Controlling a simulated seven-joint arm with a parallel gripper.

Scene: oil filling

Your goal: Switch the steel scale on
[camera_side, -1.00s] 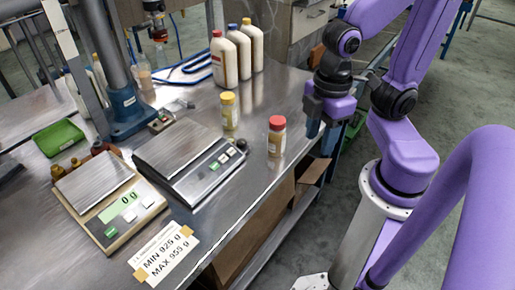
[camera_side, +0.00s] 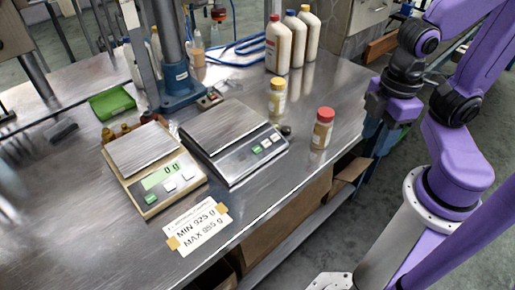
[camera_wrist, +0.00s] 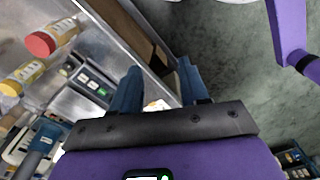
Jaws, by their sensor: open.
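The steel scale (camera_side: 245,158) stands on the bench, with a flat weighing plate and a dark front panel. A green button (camera_side: 257,149) and pale buttons sit on that panel, and I see no lit reading. Its panel also shows in the wrist view (camera_wrist: 90,78), left of my fingers. My gripper (camera_side: 374,130) is at the bench's right edge, right of the scale and apart from it. In the wrist view my gripper's (camera_wrist: 158,68) two blue fingers are spread with nothing between them.
A beige scale (camera_side: 152,203) reading 0 g stands left of the steel one. A red-capped bottle (camera_side: 322,130) stands between the steel scale and my gripper. A yellow-capped bottle (camera_side: 277,98) stands behind the scale. A MIN/MAX label (camera_side: 197,226) lies in front.

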